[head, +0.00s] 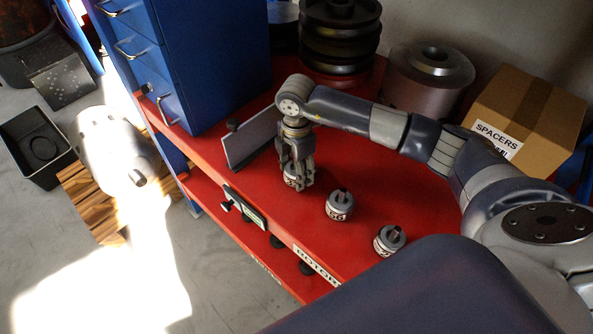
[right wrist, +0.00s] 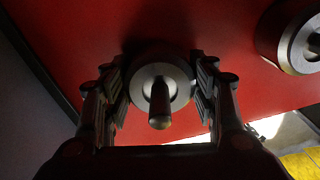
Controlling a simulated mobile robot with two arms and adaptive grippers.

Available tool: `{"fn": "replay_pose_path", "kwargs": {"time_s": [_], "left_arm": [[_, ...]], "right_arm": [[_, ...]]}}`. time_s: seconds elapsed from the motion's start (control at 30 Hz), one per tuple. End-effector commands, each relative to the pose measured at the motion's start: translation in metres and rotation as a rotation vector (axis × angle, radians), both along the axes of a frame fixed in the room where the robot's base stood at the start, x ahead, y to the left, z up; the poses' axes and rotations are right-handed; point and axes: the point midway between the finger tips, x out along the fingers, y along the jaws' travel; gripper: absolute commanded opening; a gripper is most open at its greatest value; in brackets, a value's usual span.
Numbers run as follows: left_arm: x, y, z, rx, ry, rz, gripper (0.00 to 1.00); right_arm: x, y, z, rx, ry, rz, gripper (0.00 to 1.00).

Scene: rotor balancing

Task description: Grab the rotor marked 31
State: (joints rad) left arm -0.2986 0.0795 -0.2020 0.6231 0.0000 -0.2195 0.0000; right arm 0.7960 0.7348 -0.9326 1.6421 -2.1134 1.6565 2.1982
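Three small grey rotors with white labelled bands are on the red bench top. One (head: 291,181) is under and between the fingers of my right gripper (head: 297,172). One stands in the middle (head: 340,205) and one nearer the front right (head: 389,240). The label digits are too small to read. In the right wrist view a rotor's round face and shaft (right wrist: 160,92) lie centred between the two fingers of the right gripper (right wrist: 162,95), close to both pads. Whether the pads touch it is unclear. My left gripper is not in view.
A grey upright plate (head: 250,140) stands close left of the right gripper. A blue drawer cabinet (head: 215,60), stacked dark discs (head: 340,45), a metal cylinder (head: 430,75) and a cardboard SPACERS box (head: 525,105) stand behind. A small device (head: 245,208) is at the bench's front edge.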

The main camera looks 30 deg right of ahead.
Motion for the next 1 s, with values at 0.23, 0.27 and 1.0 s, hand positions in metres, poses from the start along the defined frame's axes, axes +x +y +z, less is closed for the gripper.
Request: {"fn": "replay_pose_path", "kwargs": {"time_s": [0.23,0.27,1.0], "left_arm": [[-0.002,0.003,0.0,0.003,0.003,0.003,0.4],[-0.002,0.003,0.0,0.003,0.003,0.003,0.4],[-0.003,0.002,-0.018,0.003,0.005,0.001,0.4]], "right_arm": [[0.001,0.0,0.002,0.001,-0.004,0.0,0.0],[0.001,0.0,0.002,0.001,-0.004,0.0,0.0],[-0.015,0.006,0.037,0.001,-0.003,0.002,0.0]]}}
